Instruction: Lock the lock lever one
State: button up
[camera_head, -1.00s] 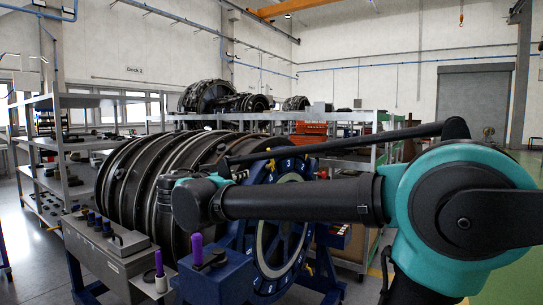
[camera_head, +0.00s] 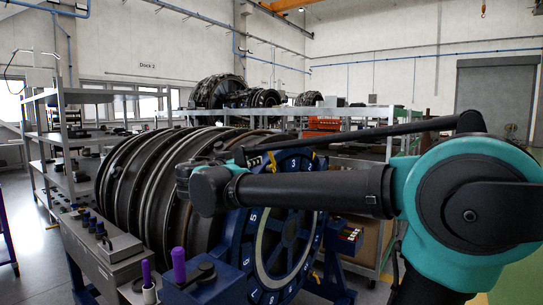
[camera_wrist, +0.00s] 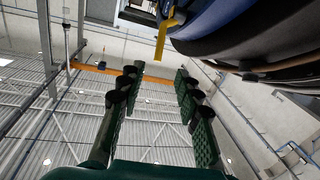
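The turbofan (camera_head: 150,185) lies on its side, with a blue numbered wheel (camera_head: 250,225) at its near end. A yellow lever-like part (camera_head: 272,161) shows at the wheel's upper rim, just above my arm. In the wrist view a yellow bent piece (camera_wrist: 163,35) hangs beside a blue rounded edge at the top. I cannot tell which part is lock lever one. My gripper (camera_wrist: 158,78) is open, with nothing between its green padded fingers. The yellow piece lies beyond the fingertips, apart from them.
A grey bench unit (camera_head: 108,250) with dark knobs stands at the lower left. Purple-handled levers (camera_head: 179,264) rise beside a blue box (camera_head: 208,287) below my arm. Metal shelves (camera_head: 60,150) stand behind left. Open floor (camera_head: 30,255) shows at the far left.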

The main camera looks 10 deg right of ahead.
jog(key=x, duration=1.5)
jog(key=shift+c, duration=0.4)
grip_shut()
